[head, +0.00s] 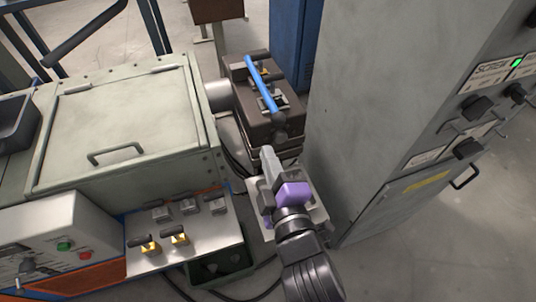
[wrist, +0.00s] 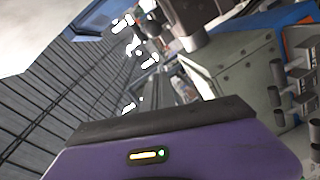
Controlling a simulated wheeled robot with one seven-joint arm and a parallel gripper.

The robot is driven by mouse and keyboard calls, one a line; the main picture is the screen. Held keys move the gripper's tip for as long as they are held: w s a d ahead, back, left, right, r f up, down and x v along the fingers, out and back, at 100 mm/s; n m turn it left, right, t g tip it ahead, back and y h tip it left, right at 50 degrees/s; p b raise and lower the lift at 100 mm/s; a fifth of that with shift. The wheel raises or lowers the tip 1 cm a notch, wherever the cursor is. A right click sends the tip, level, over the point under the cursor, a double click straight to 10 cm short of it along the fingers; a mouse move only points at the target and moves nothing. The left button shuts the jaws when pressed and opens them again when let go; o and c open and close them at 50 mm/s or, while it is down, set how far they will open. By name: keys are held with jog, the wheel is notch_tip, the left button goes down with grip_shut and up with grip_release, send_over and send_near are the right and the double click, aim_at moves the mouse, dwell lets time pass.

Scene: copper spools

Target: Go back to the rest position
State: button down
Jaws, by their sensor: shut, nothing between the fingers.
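My gripper (head: 268,158) is in the middle of the head view, at the end of my dark arm, with purple parts on its body. It is shut with nothing held. It is over a pale plate between the machine on the left and the grey cabinet on the right, in front of a dark brown box-shaped unit (head: 268,112). In the wrist view the purple gripper body fills the bottom, and its fingers cannot be made out.
A pale machine with a handled lid (head: 120,110) stands at the left. Its front panel has several switches (head: 178,238). A tall grey cabinet (head: 375,100) with handles and a green light stands close at the right. A blue bar (head: 262,84) lies on the brown unit.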

dwell(0.3)
jog(key=s+d+f+m+h, duration=0.1)
jog(key=s+d+m, duration=0.4)
jog(key=s, duration=0.5)
jog(key=s+d+f+m+g+h, duration=0.1)
jog(key=s+d+m, duration=0.4)
jog(key=s, duration=0.6)
jog(key=s+d+f+m+h, duration=0.1)
jog(key=s+d+f+m, duration=0.1)
jog(key=s+d+m, duration=0.4)
jog(key=s+d, duration=0.1)
jog(key=s, duration=0.3)
jog(key=shift+s+d+g+h, duration=0.2)
jog(key=shift+d+g+h, duration=0.1)
jog(key=shift+d+g, duration=0.1)
jog(key=shift+a+f, duration=0.1)
